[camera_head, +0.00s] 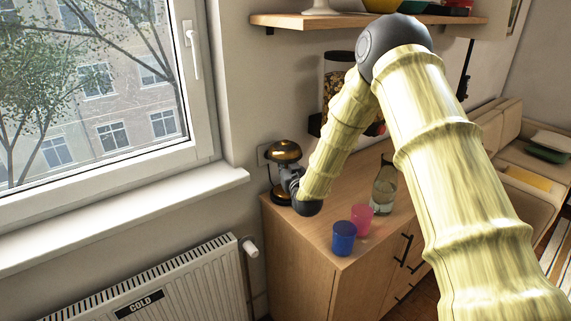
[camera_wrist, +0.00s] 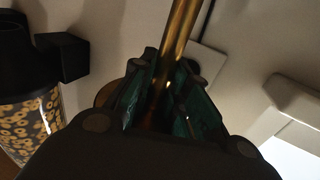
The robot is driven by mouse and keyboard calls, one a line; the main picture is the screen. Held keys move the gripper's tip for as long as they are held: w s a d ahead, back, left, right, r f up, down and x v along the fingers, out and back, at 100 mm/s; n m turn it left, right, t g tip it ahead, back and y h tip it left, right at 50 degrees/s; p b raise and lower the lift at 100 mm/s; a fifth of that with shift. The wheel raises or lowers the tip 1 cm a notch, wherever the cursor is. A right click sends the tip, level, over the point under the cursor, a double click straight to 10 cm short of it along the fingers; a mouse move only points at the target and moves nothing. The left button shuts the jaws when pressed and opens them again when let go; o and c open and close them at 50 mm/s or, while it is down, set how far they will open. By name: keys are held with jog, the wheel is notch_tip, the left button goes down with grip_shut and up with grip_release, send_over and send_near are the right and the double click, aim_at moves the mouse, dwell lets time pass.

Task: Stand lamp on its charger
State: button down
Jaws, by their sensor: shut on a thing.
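The lamp (camera_head: 284,151) has a brassy dome shade and is upright at the back left corner of the wooden cabinet top. My gripper (camera_head: 292,181) is at the lamp's stem, below the shade. In the wrist view, the golden stem (camera_wrist: 181,28) runs between the fingers of my gripper (camera_wrist: 166,82), which are shut on it. A dark round piece (camera_head: 280,195) shows low under the lamp, partly hidden by my wrist. I cannot tell whether it is the lamp's foot or the charger, nor whether the two touch.
A blue cup (camera_head: 343,238), a pink cup (camera_head: 361,217) and a glass jug (camera_head: 384,190) stand on the cabinet top (camera_head: 318,228) to the right. A cereal dispenser (camera_wrist: 30,95) is close by. The wall, window sill (camera_head: 130,222) and radiator (camera_head: 170,285) bound the left side.

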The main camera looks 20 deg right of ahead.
jog(key=shift+f, duration=0.3)
jog(key=c, duration=1.7)
grip_release()
jog(key=shift+o, duration=0.2)
jog(key=shift+f, duration=0.1)
jog(key=s, duration=1.1)
jog(key=shift+a, duration=0.1)
